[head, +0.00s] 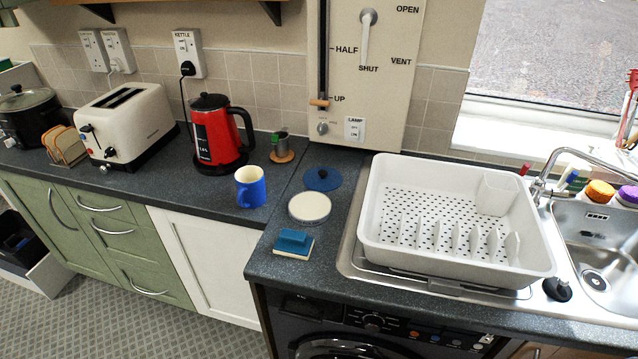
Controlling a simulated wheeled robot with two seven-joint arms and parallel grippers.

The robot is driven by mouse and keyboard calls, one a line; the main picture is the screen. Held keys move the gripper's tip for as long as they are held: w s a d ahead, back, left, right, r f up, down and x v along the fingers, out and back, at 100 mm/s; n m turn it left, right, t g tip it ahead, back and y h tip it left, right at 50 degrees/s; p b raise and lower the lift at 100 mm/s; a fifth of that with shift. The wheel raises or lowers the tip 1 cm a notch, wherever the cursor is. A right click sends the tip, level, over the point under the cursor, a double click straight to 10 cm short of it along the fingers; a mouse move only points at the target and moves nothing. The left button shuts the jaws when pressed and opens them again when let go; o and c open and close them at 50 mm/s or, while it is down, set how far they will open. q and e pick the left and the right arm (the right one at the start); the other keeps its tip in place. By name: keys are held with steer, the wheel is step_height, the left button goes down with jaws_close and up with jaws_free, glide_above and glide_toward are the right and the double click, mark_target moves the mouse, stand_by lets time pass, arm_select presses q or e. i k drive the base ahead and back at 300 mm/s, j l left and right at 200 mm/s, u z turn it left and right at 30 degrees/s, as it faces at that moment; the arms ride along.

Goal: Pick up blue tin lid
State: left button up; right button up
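The blue tin lid (323,179) lies on the dark countertop, near the wall panel. It is a round blue disc with a small dark knob on top. A round white-topped tin (309,207) stands just in front of it. Neither of my grippers shows in the head view.
A blue mug (250,188) and a blue sponge block (294,243) are nearby. A white dish rack (455,225) stands right of the lid. A red kettle (216,135), a small dark pot on a coaster (282,157) and a toaster (124,118) stand left.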

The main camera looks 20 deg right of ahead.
mark_target(321, 178)
steer(key=z, duration=0.35)
steer(key=i+j+z, duration=0.25)
steer(key=j+z, duration=0.25)
steer(key=j, duration=0.2)
steer(key=i+j+z, duration=0.25)
steer(key=j, duration=0.15)
steer(key=k, duration=0.1)
